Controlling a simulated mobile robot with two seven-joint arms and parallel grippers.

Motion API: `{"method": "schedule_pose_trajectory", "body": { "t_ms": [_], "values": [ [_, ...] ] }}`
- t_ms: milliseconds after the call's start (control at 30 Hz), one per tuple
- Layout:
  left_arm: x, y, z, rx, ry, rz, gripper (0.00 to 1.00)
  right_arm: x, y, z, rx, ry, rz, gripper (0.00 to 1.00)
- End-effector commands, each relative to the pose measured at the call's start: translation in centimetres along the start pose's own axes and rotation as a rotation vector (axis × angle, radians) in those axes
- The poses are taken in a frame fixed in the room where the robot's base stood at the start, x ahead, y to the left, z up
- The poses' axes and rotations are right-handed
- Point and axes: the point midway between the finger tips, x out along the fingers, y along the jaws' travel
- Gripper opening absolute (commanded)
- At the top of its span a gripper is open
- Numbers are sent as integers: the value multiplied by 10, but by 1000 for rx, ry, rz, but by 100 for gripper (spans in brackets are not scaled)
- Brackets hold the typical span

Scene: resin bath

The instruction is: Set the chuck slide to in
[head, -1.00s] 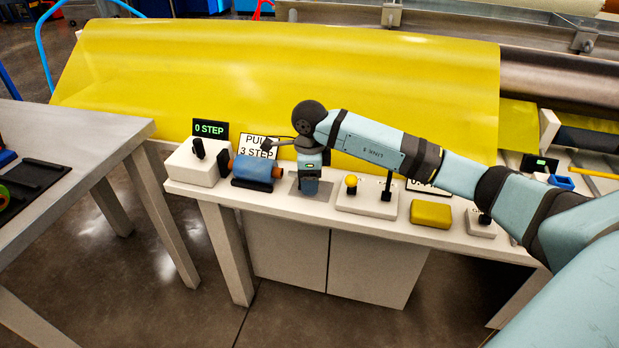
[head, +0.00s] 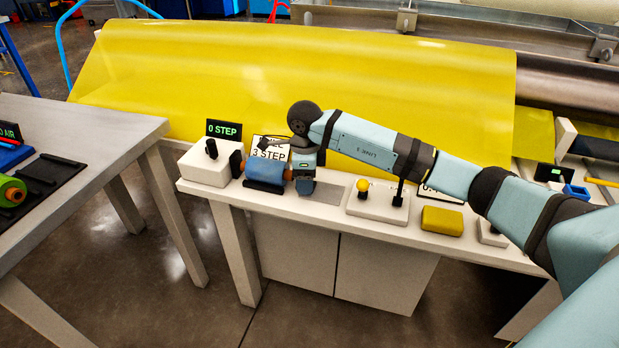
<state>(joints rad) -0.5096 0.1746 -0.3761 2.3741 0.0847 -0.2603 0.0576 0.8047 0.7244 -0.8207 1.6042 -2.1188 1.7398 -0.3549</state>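My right gripper (head: 306,187) points down over the bench, close beside the orange right end of a blue roll (head: 264,172). Its fingertips are too small and covered to tell whether they are open or shut, or whether they touch the roll. The roll lies in a black cradle, with a dark round chuck-like part (head: 237,163) at its left end. A white box (head: 204,170) with a black upright knob (head: 212,148) stands left of it. No part reads as "chuck slide", so I cannot tell its setting. My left gripper is out of view.
A display (head: 223,130) reads "0 STEP"; my wrist partly covers a sign (head: 270,146). Right of the gripper are a bare grey plate (head: 327,194), a white box (head: 365,208) with yellow knob and black lever, and a yellow block (head: 442,219). A yellow sheet (head: 300,80) rises behind.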

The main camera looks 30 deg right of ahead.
Motion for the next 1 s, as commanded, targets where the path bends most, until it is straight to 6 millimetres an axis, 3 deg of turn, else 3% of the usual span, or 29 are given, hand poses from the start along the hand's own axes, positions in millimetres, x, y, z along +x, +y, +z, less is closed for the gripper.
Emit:
{"method": "schedule_pose_trajectory", "body": {
  "t_ms": [367,533,800,1000],
  "values": [
    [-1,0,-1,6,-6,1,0,-8,-1,-1,3,2,-1,58],
    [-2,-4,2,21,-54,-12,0,-38,-1,0,2,1,-2,58],
    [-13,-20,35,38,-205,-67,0,-100,-1,1,1,1,-2,58],
    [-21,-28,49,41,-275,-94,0,-129,0,1,0,2,-1,58]
  ]
}}
